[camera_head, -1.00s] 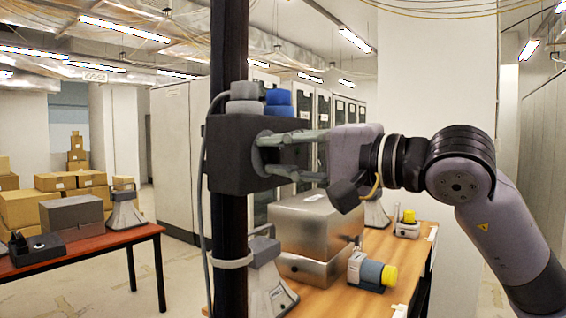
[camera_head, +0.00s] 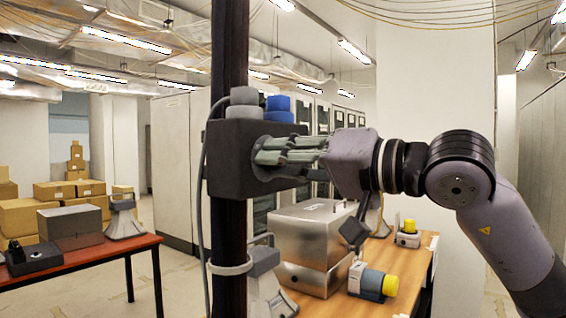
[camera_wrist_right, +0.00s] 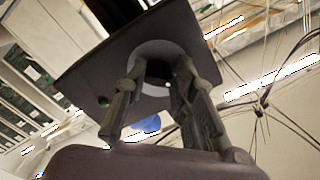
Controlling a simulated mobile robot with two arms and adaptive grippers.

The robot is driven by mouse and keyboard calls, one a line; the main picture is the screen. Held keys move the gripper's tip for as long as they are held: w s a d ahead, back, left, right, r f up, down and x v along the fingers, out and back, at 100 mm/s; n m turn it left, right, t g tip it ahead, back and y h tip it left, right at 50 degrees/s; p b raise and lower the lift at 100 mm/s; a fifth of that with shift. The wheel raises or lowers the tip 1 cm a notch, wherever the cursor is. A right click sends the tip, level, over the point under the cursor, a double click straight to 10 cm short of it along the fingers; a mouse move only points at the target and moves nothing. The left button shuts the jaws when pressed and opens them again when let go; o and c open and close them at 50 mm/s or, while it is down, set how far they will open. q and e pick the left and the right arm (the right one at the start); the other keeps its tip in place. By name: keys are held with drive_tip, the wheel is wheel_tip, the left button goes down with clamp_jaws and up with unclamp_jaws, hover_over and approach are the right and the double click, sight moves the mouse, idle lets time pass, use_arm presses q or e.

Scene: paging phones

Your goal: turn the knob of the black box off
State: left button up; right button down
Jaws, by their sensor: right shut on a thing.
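The black box (camera_head: 226,165) is fixed to a dark upright post (camera_head: 230,60). Its knob is on the right-hand face, mostly hidden by my fingers in the head view. In the right wrist view the box face (camera_wrist_right: 105,72) is tilted, and the round dark knob (camera_wrist_right: 160,52) sits between my fingertips. My right gripper (camera_head: 264,151), also in the right wrist view (camera_wrist_right: 160,78), is shut on the knob, one finger on each side. The knob's exact angle cannot be told. My left gripper is not in view.
Grey (camera_head: 243,97) and blue (camera_head: 279,103) parts sit on top of the box. A grey cable runs down beside the post. Below, a wooden table (camera_head: 405,262) holds a metal case (camera_head: 310,240) and a yellow-ended device (camera_head: 372,281). A red table (camera_head: 100,251) stands left.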

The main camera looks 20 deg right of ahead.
drive_tip(key=shift+f, duration=0.15)
drive_tip(key=c, duration=1.3)
unclamp_jaws()
drive_tip(key=v, duration=1.2)
